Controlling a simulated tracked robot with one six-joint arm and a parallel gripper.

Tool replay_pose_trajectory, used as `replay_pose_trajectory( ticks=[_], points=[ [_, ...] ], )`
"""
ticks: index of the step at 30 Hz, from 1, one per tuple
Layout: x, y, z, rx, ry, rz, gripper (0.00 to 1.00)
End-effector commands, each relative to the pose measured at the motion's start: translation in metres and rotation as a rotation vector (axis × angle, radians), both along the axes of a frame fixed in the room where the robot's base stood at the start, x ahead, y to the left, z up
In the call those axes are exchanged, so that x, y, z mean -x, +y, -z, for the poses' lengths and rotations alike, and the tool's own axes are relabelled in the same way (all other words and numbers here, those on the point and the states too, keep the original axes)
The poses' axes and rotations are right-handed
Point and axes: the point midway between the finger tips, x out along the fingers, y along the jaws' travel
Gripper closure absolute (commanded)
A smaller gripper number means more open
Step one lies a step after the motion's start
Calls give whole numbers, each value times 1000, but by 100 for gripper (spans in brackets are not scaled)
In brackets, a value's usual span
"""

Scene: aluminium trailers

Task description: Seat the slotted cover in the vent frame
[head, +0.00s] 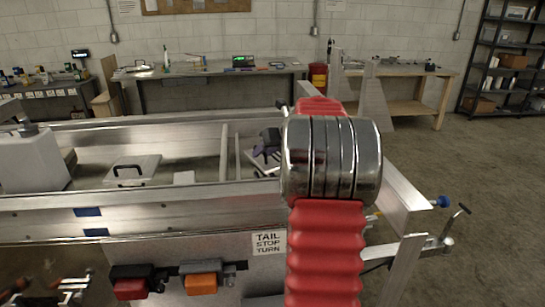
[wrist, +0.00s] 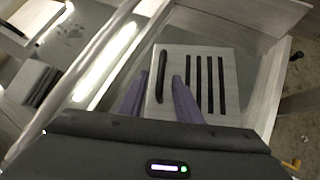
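The slotted cover (wrist: 222,62) is a pale grey plate with several dark slots and a black bar handle (wrist: 162,72), seen in the wrist view. My gripper (wrist: 160,76) is open, with its purple fingers apart on either side of the handle as seen from the wrist. I cannot tell how far the fingertips are above the plate. In the head view my gripper (head: 267,147) is partly behind my red arm, over the trailer's right end, and the cover is mostly hidden there. I cannot make out the vent frame for certain in either view.
A pale panel with a black handle (head: 145,164) lies in the trailer (head: 190,203), left of my gripper. A small grey block (wrist: 36,83) lies left of the cover in the wrist view. Metal rails border the cover. Workbenches (head: 215,70) stand behind.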

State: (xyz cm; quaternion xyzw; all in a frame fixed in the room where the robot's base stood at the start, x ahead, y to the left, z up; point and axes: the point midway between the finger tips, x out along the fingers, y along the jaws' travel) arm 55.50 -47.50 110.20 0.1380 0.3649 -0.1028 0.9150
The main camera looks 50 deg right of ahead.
Motion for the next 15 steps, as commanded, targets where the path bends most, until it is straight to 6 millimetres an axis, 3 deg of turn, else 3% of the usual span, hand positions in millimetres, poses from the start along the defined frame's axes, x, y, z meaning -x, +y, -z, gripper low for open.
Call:
replay_pose_trajectory(
  ticks=[13,15],
  points=[
    [1,0,-1,0,0,0,69],
    [1,0,-1,0,0,0,74]
  ],
)
